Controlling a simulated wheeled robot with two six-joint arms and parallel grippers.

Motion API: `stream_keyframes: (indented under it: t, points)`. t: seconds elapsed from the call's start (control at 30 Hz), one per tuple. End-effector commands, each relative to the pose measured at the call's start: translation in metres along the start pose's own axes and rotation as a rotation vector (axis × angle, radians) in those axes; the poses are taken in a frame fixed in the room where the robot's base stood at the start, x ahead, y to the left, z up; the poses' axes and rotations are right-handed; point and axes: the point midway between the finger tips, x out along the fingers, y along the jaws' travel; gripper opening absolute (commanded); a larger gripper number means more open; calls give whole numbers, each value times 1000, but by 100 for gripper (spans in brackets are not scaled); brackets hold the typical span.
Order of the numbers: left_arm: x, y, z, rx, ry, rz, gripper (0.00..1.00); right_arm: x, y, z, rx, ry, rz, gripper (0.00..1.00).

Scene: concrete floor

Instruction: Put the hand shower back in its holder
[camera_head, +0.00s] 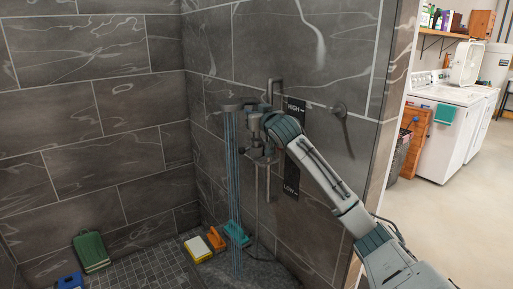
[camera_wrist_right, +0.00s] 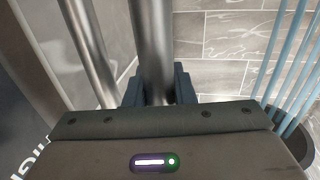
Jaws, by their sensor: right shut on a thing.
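The hand shower (camera_head: 231,107) has a grey round head with blue water streams (camera_head: 234,190) falling from it in the head view. My right gripper (camera_head: 256,128) is at the hand shower, close to the wall. In the right wrist view my gripper (camera_wrist_right: 157,88) is shut around a metal tube (camera_wrist_right: 152,45), which looks like the hand shower's handle. The dark shower head (camera_wrist_right: 294,135) and its streams show at the right there. A metal rail (camera_head: 275,90) stands beside the HIGH–LOW strip; my gripper partly hides it, and I cannot make out the holder clearly.
A valve handle (camera_head: 339,109) sticks out from the wall right of the strip. On the stall floor are a green container (camera_head: 90,251), a yellow-white sponge (camera_head: 198,249), an orange item (camera_head: 216,239) and a teal item (camera_head: 237,234). Open floor lies to the right.

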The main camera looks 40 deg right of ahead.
Motion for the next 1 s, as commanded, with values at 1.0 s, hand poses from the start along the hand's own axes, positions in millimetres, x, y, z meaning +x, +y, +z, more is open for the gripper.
stream_keyframes:
  t: [1.0]
  points:
    - [9, 1, 1, 0, 0, 0, 83, 0, 0, 12, 0, 2, 0, 0]
